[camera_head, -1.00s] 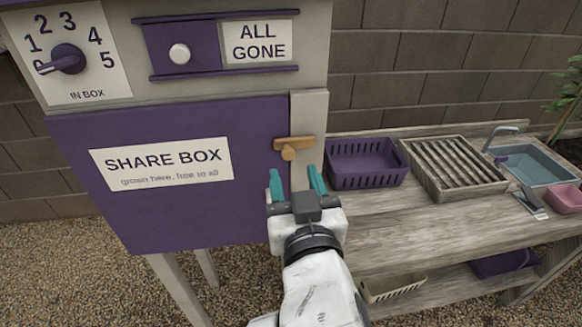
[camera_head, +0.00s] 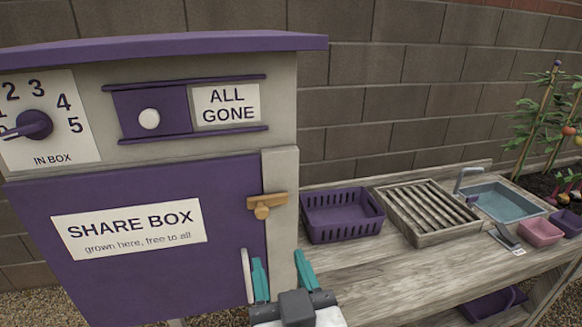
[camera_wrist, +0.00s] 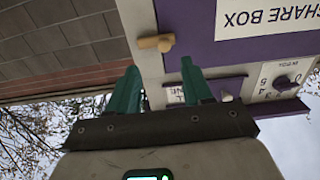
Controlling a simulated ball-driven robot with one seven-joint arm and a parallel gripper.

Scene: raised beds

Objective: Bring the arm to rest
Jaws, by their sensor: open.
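My gripper (camera_head: 281,278) is at the bottom of the head view, in front of the share box's lower right edge. Its two teal fingers are apart with nothing between them. In the wrist view my gripper (camera_wrist: 160,88) also shows open and empty, with the share box upside down beyond it. The purple share box door (camera_head: 140,265) is closed flush in its frame. A wooden turn latch (camera_head: 266,205) lies horizontally across the door's right edge, above and apart from my fingers. It also shows in the wrist view (camera_wrist: 155,43).
To the right, a wooden bench (camera_head: 370,275) carries a purple basket (camera_head: 340,228), a slatted tray (camera_head: 425,212), a blue basin (camera_head: 505,205) and pink and purple tubs. A dial (camera_head: 35,125) and a purple slider (camera_head: 150,112) beside "ALL GONE" are on the box. A block wall stands behind.

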